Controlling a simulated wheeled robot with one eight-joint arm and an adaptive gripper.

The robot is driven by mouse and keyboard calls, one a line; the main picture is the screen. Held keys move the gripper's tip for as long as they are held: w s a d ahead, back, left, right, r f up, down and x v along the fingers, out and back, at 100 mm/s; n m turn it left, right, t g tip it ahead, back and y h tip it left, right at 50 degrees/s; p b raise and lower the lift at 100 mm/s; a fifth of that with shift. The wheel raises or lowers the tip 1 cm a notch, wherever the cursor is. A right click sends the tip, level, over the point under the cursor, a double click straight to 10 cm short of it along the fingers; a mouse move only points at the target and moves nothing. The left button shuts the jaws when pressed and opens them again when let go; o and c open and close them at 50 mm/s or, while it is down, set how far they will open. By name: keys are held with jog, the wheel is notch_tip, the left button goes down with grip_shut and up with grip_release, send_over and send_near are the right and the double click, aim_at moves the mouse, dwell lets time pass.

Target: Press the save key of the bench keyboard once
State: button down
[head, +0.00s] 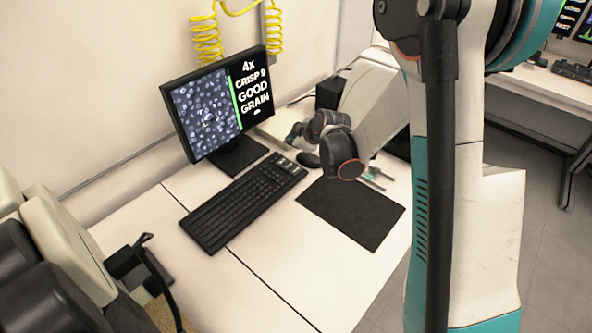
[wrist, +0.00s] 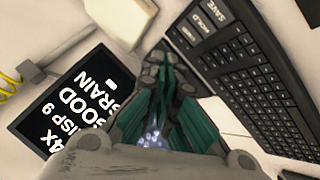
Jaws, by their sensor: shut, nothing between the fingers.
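The black bench keyboard (head: 243,203) lies flat on the white bench in front of the monitor. In the wrist view the keyboard (wrist: 252,85) runs down the right side. Its save key (wrist: 216,12), lettered SAVE, is at the top end, beside a key lettered HOLD (wrist: 208,23). In the head view the lettering is too small to read. My gripper (head: 292,136) is beyond the keyboard's far right end, apart from it. In the wrist view my gripper (wrist: 162,62) has its teal-sided fingers together and empty, left of the keys.
The monitor (head: 212,110) stands close behind the keyboard; it also shows in the wrist view (wrist: 75,125). A dark mat (head: 350,212) lies right of the keyboard, with small teal-handled tools (head: 375,178) behind it. The bench in front of the keyboard is clear.

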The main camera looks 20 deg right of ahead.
aim_at(294, 171)
jog(key=shift+f, duration=0.1)
notch_tip(294, 171, down, 9)
jog(key=b, duration=0.6)
jog(key=shift+r, duration=0.2)
dwell(1.1)
jog(key=shift+f, duration=0.4)
jog(key=shift+f, duration=0.45)
dwell(0.6)
jog(key=shift+r, duration=0.1)
jog(key=shift+r+p, duration=0.3)
jog(key=shift+r, duration=0.5)
